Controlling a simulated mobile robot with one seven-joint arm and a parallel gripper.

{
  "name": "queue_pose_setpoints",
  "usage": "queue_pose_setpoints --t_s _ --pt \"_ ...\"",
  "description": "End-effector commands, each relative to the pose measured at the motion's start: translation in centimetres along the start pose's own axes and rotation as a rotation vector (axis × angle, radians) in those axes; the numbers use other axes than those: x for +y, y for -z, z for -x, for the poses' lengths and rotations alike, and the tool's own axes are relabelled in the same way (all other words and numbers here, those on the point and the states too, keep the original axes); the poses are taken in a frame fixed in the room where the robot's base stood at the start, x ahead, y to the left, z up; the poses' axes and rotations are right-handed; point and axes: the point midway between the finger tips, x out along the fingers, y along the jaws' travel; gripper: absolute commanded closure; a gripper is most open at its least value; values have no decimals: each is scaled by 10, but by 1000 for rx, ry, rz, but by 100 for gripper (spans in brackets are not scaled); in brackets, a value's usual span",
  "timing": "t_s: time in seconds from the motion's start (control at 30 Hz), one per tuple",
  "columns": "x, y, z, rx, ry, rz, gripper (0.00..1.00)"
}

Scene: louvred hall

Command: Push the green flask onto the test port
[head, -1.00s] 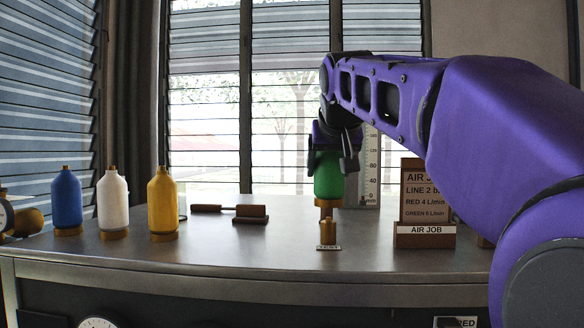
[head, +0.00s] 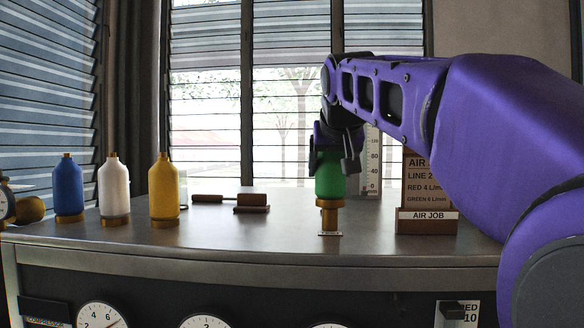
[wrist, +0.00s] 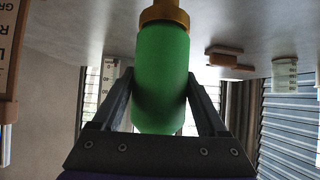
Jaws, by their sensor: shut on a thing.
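The green flask (head: 330,176) hangs neck down in my gripper (head: 331,165), which is shut on its body. Its brass collar (head: 330,203) points down. In the wrist view the green flask (wrist: 161,72) sits between both fingers of my gripper (wrist: 160,80), with the collar (wrist: 164,14) at the top edge. The test port (head: 330,222) is a short brass post with a small label at its foot, on the bench. The collar lines up directly over the post and the two look in contact, but I cannot tell how far they are engaged.
Blue (head: 68,190), white (head: 114,188) and yellow (head: 163,188) flasks stand at the left of the bench (head: 270,245). A brown wooden piece (head: 251,201) lies behind. The AIR JOB board (head: 427,222) and a scale (head: 372,160) stand right of the port.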

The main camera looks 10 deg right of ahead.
Motion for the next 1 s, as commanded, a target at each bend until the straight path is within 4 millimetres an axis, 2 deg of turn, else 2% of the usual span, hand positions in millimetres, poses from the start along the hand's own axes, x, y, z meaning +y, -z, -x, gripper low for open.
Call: queue_pose_setpoints --t_s 0.13,0.17,0.27,0.3,0.57,1.0 --pt "0 1 1 2 0 0 100" --pt "0 1 1 2 0 0 21" --pt "0 1 1 2 0 0 3" --pt "0 1 1 2 0 0 0" --pt "0 1 1 -2 0 0 0" --pt "0 25 44 0 0 1 0"
